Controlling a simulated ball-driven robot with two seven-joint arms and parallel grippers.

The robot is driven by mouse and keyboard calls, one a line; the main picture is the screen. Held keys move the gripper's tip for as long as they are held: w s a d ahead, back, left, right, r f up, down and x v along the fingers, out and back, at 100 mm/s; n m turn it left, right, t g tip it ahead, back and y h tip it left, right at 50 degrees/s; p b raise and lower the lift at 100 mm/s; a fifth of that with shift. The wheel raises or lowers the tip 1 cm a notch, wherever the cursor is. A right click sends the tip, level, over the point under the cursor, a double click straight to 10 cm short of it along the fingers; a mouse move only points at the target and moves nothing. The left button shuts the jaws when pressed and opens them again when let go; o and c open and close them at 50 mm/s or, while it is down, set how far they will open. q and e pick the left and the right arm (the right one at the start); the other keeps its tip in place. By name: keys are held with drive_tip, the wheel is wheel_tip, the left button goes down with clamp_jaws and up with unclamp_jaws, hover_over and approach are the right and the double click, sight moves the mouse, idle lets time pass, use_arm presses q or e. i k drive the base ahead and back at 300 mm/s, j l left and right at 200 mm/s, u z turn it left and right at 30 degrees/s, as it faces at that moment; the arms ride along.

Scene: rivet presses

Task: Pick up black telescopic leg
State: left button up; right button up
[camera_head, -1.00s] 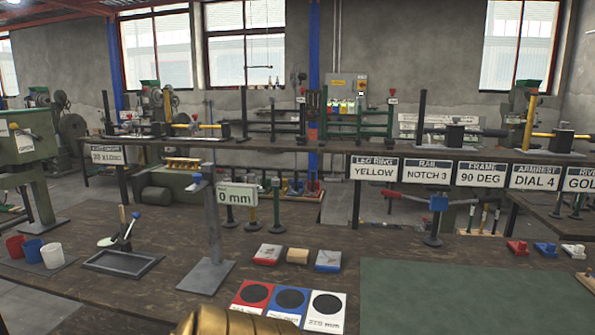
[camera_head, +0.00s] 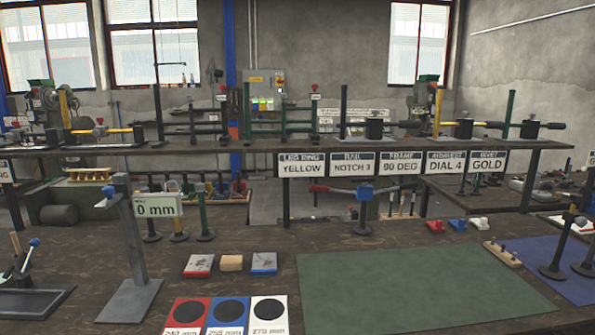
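Upright legs with round bases stand on the table behind the "0 mm" sign. A black leg (camera_head: 152,236) is at the left, its upper part partly hidden by the sign. A yellow leg (camera_head: 179,235) and a green leg (camera_head: 204,220) stand beside it. Two more dark uprights on round bases stand at the far right, one near the blue mat's front (camera_head: 559,252) and one at the picture's edge (camera_head: 587,267). I cannot tell which dark upright is the telescopic leg. Neither of my grippers shows.
A grey measuring post (camera_head: 131,245) carries the "0 mm" sign (camera_head: 158,205). Red, blue and white cards (camera_head: 228,311) lie at the front. A green mat (camera_head: 410,285) is bare. A blue mat (camera_head: 570,262) lies right.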

sight(552, 270)
drive_tip(key=z, duration=1.45)
drive_tip(key=i, duration=0.05)
